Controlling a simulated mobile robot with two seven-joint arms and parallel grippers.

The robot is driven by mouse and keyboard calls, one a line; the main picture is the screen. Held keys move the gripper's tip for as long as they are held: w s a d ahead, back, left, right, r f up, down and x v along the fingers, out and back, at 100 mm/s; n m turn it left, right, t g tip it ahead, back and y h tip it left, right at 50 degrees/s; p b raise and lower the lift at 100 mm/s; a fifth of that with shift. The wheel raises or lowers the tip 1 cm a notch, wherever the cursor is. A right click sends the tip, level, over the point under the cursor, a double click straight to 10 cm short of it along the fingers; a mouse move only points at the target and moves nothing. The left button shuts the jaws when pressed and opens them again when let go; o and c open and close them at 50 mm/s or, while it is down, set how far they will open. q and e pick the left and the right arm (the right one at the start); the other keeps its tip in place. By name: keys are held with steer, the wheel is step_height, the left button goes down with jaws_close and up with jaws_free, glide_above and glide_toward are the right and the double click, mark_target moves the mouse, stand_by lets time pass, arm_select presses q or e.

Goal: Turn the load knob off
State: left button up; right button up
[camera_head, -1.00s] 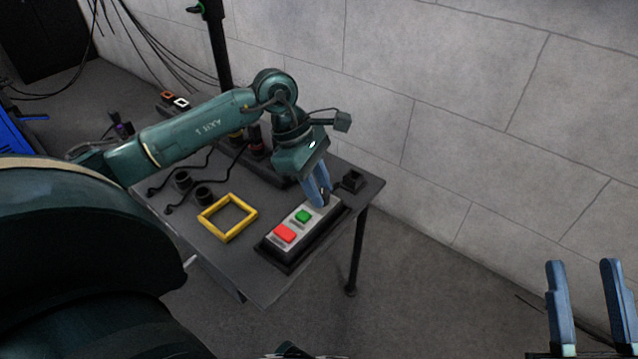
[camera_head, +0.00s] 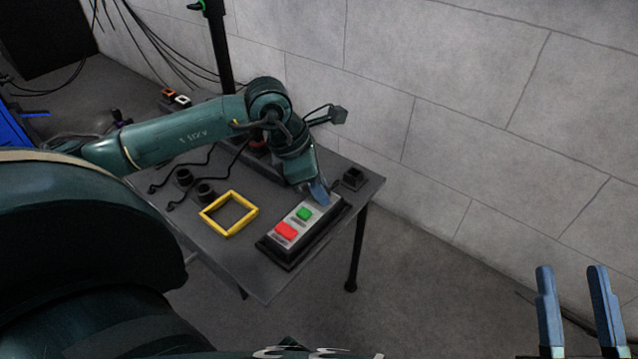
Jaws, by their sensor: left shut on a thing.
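The control box (camera_head: 290,245) with a light panel lies near the right edge of the grey table. Its panel carries a red button (camera_head: 286,230) and a green button (camera_head: 304,214). My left gripper (camera_head: 322,197) is at the far end of the panel, beyond the green button, pointing down. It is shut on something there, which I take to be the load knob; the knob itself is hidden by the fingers. My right gripper (camera_head: 578,308) is at the lower right, open and empty, away from the table.
A yellow square frame (camera_head: 207,223) lies on the table (camera_head: 260,280) left of the box. A small black block (camera_head: 352,179) sits at the right corner. Dark round pieces with cables (camera_head: 205,191) lie further left. A grey wall (camera_head: 450,110) stands behind.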

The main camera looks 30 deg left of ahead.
stand_by(0.3)
arm_select(q)
steer(key=o, duration=1)
arm_select(e)
steer(key=shift+r, duration=0.15)
arm_select(q)
steer(key=shift+r, duration=0.2)
steer(key=p+v, duration=0.2)
steer(key=v, duration=0.4)
steer(key=shift+s+a+r+p, duration=0.1)
steer(key=shift+r+p, duration=0.05)
steer(key=shift+p, duration=0.15)
steer(key=p+v, duration=0.1)
steer(key=v, duration=0.5)
steer(key=shift+s+r+p, duration=0.15)
steer(key=shift+r+p, duration=0.05)
steer(key=shift+p, duration=0.15)
arm_select(e)
steer(key=f+h, duration=0.1)
steer(key=s+f+m+g+h, duration=0.1)
steer(key=shift+f+g, duration=0.3)
steer(key=shift+f, duration=0.1)
